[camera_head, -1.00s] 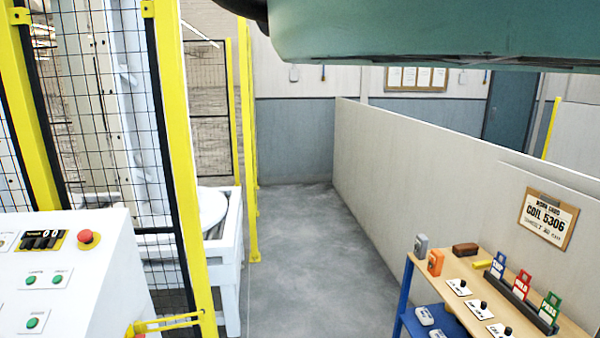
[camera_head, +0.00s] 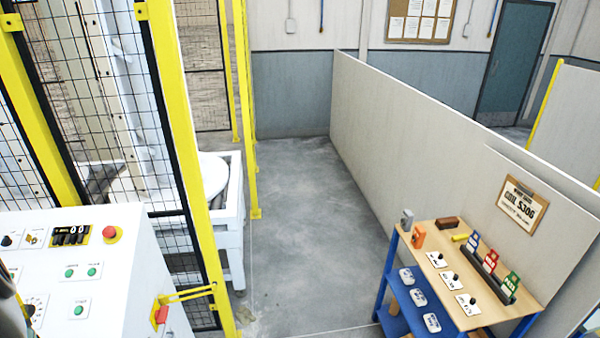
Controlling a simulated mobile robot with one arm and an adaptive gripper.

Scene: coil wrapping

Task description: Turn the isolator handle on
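A white control cabinet (camera_head: 110,262) stands at the lower left with a sloped panel on top. A small red part (camera_head: 161,314) sits on the cabinet's right side, beside a yellow bar (camera_head: 188,294). It may be the isolator handle, but its position, on or off, is too small to tell. The panel also has a black rotary knob (camera_head: 30,309) and a small black switch (camera_head: 7,241). My gripper is not in view. A dark grey shape at the lower left edge may be part of my arm.
The panel carries a red mushroom button (camera_head: 110,233) and several green buttons. A yellow-framed mesh fence (camera_head: 180,130) stands behind it. A wooden-topped bench (camera_head: 425,242) with tags and small items stands at right by a partition (camera_head: 400,125). The grey floor (camera_head: 300,220) between is clear.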

